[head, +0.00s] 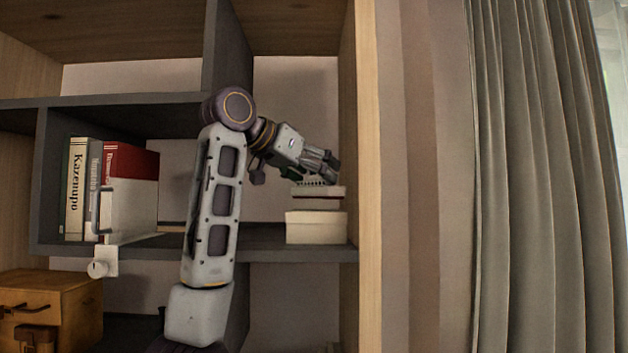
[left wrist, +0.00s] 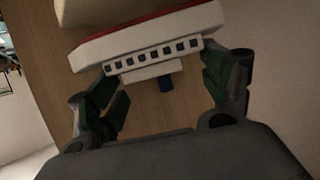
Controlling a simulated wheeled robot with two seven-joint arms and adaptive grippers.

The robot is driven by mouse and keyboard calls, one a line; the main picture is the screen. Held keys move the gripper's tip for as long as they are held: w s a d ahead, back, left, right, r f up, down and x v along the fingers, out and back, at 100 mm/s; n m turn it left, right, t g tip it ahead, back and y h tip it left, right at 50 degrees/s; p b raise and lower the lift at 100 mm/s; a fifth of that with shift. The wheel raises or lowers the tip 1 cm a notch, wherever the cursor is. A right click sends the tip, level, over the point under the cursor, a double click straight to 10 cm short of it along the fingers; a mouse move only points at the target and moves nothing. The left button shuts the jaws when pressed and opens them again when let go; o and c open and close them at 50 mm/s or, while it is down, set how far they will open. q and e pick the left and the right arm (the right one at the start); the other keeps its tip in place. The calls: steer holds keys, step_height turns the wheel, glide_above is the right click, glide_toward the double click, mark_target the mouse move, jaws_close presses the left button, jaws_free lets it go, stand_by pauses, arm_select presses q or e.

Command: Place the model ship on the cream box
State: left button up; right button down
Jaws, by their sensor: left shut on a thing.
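The model ship (head: 318,191) has a white hull, a dark red lower part and a row of dark windows. It also shows in the left wrist view (left wrist: 135,43), with a small blue piece (left wrist: 166,84) on it. My left gripper (head: 325,170) is shut on the ship, its fingers on either side of the upper part. The cream box (head: 316,228) stands on the shelf directly below the ship, and part of it shows in the left wrist view (left wrist: 105,11). The ship looks level over the box; I cannot tell whether they touch. My right gripper is not in view.
The shelf's tall wooden side panel (head: 367,200) stands close to the right of the box. A dark upright divider (head: 222,60) and books (head: 130,163) are to the left. A wooden chest (head: 60,300) is at lower left.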

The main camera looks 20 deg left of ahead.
arm_select(q)
steer(key=shift+f, duration=1.1)
steer(key=shift+f, duration=0.1)
steer(key=o, duration=1)
steer(key=shift+o, duration=0.2)
steer(key=shift+s+a+r, duration=0.2)
steer(key=shift+s+r, duration=0.05)
steer(key=shift+s, duration=0.05)
steer(key=b+v, duration=0.2)
steer(key=v, duration=0.4)
steer(key=shift+s+a, duration=0.2)
steer(key=shift+s, duration=0.05)
steer(key=shift+b+v, duration=0.7)
steer(key=shift+v, duration=1.65)
